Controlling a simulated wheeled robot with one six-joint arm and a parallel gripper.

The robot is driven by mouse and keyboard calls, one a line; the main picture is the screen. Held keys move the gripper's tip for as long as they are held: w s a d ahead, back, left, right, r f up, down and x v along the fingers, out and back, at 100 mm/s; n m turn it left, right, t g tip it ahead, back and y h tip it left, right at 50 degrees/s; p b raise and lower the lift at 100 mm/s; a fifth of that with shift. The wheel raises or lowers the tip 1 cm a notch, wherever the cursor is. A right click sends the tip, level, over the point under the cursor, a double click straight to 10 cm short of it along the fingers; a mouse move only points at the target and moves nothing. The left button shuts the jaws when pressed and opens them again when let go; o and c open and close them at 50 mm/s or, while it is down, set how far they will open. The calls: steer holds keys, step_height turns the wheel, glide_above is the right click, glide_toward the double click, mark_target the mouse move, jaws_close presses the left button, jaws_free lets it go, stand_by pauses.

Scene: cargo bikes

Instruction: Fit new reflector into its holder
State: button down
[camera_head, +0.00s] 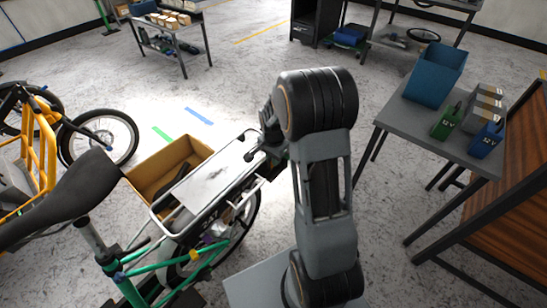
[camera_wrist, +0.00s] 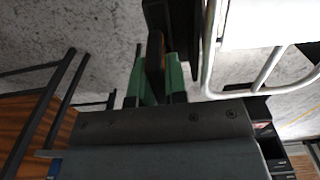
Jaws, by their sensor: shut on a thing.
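In the wrist view my gripper (camera_wrist: 155,72) is shut, its two green fingers either side of a thin dark brownish piece (camera_wrist: 155,52), which looks like the reflector seen edge-on. A black part (camera_wrist: 180,35) stands close beyond the fingertips, beside the rack; it may be the holder, but its shape is unclear. I cannot tell whether the reflector touches it. In the head view the bike's rear rack (camera_head: 210,180) carries a pale plate, and my arm reaches to the rack's rear end.
A cardboard-coloured box (camera_head: 165,163) is beside the rack. A wooden-sided bench (camera_head: 505,225) is at far right. An orange bike (camera_head: 40,140) is left. Open floor lies behind.

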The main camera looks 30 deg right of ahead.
steer(key=shift+f+b, duration=0.95)
steer(key=shift+f, duration=0.55)
steer(key=shift+f+b, duration=0.9)
steer(key=shift+f, duration=0.4)
steer(key=shift+r, duration=0.2)
stand_by(0.4)
steer(key=shift+a+r+p, duration=0.1)
steer(key=shift+r+p, duration=0.95)
steer(key=shift+r, duration=0.05)
steer(key=shift+f+b, duration=0.8)
steer(key=shift+f, duration=0.35)
stand_by(0.4)
steer(key=shift+r+p, duration=0.85)
steer(key=shift+r, duration=0.3)
steer(key=shift+f+b, duration=0.55)
steer(key=shift+f, duration=0.25)
